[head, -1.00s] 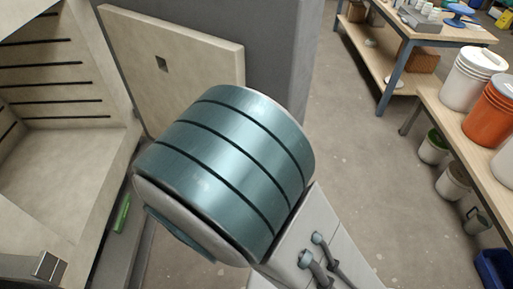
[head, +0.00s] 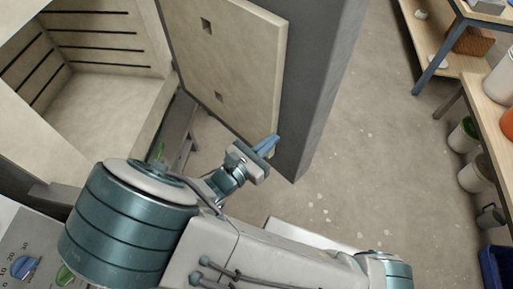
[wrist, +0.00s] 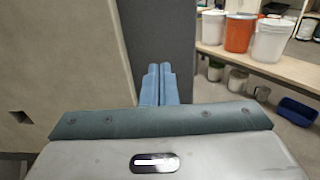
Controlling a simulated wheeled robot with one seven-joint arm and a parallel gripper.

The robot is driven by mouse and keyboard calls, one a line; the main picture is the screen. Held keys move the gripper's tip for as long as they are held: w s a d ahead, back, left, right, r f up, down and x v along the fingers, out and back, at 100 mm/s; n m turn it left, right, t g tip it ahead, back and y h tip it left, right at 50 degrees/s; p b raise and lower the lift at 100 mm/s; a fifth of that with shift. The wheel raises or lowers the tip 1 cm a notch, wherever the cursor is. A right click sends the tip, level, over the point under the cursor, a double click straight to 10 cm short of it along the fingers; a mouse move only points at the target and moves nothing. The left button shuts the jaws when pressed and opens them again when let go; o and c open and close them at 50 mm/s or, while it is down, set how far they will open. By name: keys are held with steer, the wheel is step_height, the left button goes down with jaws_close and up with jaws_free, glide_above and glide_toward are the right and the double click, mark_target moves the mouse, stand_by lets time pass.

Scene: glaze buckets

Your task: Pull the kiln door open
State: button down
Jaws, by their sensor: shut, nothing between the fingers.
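The kiln (head: 110,95) is at the upper left of the head view, its pale ribbed chamber exposed. The kiln door stands swung well open, with its beige inner lining (head: 225,60) facing the chamber and its grey outer body (head: 322,90) to the right. My gripper (head: 270,145) is by the lower right edge of the lining; I cannot tell whether it touches. In the wrist view, my gripper's blue fingers (wrist: 158,82) are together and empty, in front of the grey door body (wrist: 160,35). The beige lining (wrist: 60,60) fills the left. No door handle shows.
A control panel with a blue knob (head: 25,268) is at the lower left. A wooden bench (head: 492,95) stands on the right, with buckets under it and a blue crate (head: 497,268) on the floor. The concrete floor (head: 385,150) between is clear.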

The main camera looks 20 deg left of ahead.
mark_target(293, 122)
steer(key=p+x, duration=0.1)
steer(key=x, duration=0.5)
steer(key=shift+w, duration=0.1)
steer(key=shift+w+d, duration=0.1)
